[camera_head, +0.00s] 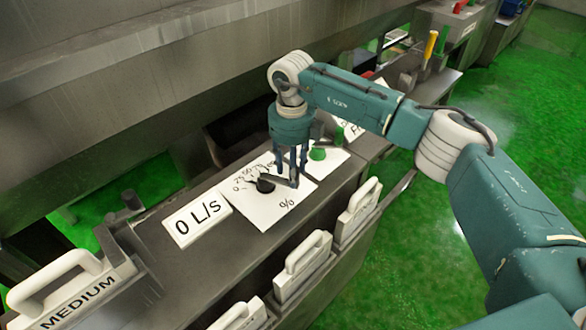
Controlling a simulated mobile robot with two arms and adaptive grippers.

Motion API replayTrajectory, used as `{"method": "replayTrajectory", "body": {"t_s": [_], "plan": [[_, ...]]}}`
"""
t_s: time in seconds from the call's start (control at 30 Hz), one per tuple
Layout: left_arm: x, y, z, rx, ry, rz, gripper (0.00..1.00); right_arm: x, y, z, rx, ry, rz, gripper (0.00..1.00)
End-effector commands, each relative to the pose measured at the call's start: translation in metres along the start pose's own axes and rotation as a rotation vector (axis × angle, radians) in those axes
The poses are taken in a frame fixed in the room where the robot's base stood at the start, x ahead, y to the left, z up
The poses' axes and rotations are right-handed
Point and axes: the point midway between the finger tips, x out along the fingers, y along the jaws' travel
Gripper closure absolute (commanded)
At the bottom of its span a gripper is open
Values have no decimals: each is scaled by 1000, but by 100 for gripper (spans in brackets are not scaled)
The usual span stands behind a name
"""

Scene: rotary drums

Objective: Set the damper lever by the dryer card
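A white dial plate (256,210) with a printed % scale lies on the grey console. A black lever knob (265,184) sits on it, with a thin grey arm reaching right under my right gripper. My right gripper (291,178) points down over the right part of this plate, its dark fingers at the lever's end. Whether they touch or grip the lever, I cannot tell. A white card marked MEDIUM (74,292) stands at the lower left; I cannot tell whether it is the dryer card. My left gripper is out of view.
A "0 L/s" sign (197,219) lies left of the dial plate. A green knob (318,153) stands on another plate just right of my gripper. Several handled white cards (303,263) line the console's front. A large grey metal body (120,90) rises behind.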

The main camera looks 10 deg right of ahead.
Motion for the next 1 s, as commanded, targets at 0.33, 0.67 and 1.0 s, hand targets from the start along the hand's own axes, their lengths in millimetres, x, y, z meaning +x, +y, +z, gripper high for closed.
{"method": "replayTrajectory", "body": {"t_s": [0.33,0.67,1.0], "plan": [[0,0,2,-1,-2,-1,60,-31,-1,1,1,-2,-3,60],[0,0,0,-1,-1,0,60,-98,1,2,0,-2,-2,60],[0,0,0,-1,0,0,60,-120,2,1,-2,1,-1,60]]}}
